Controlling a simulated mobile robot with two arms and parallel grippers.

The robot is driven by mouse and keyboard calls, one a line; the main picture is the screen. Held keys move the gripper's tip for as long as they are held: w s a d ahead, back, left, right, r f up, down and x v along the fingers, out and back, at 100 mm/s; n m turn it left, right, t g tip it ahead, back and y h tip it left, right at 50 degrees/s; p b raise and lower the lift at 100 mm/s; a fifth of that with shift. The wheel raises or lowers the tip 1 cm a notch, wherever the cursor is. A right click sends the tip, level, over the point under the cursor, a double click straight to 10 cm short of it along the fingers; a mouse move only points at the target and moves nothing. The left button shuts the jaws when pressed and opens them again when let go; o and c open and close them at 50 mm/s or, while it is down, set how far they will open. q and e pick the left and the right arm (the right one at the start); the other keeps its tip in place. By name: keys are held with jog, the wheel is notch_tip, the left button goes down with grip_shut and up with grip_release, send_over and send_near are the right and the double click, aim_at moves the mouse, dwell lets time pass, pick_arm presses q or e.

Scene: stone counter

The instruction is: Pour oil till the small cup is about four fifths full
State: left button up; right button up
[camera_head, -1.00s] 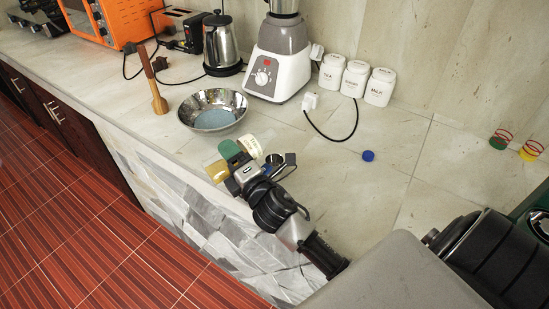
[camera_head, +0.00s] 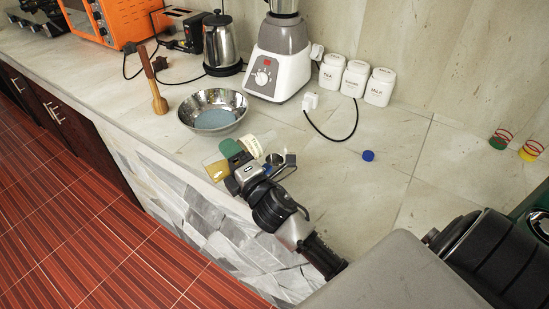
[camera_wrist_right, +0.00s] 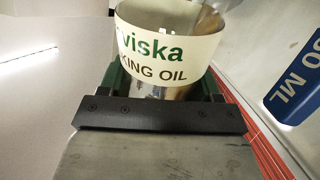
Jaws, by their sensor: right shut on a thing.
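My right gripper (camera_head: 238,160) is shut on the oil bottle, which is tilted near the counter's front edge. The bottle's pale label (camera_head: 252,146) and yellow oil (camera_head: 216,171) show on either side of the fingers. In the right wrist view the label (camera_wrist_right: 165,48) reads "viska" and "KING OIL". A small dark-rimmed round cup (camera_head: 274,159) with a dark handle sits just right of the bottle; its fill level is too small to tell. A blue panel marked "50 ML" (camera_wrist_right: 298,80) shows at the right of the wrist view. My left gripper is out of view.
A metal bowl (camera_head: 213,111) with bluish contents stands behind the bottle. A blue cap (camera_head: 368,155) lies to the right. A blender (camera_head: 278,62), white canisters (camera_head: 355,78) and a kettle (camera_head: 222,48) stand at the back. The counter around the blue cap is clear.

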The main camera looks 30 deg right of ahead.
jog(key=shift+d+r+m+h, duration=0.15)
jog(key=shift+m+h, duration=0.25)
jog(key=shift+m, duration=0.8)
dwell(2.6)
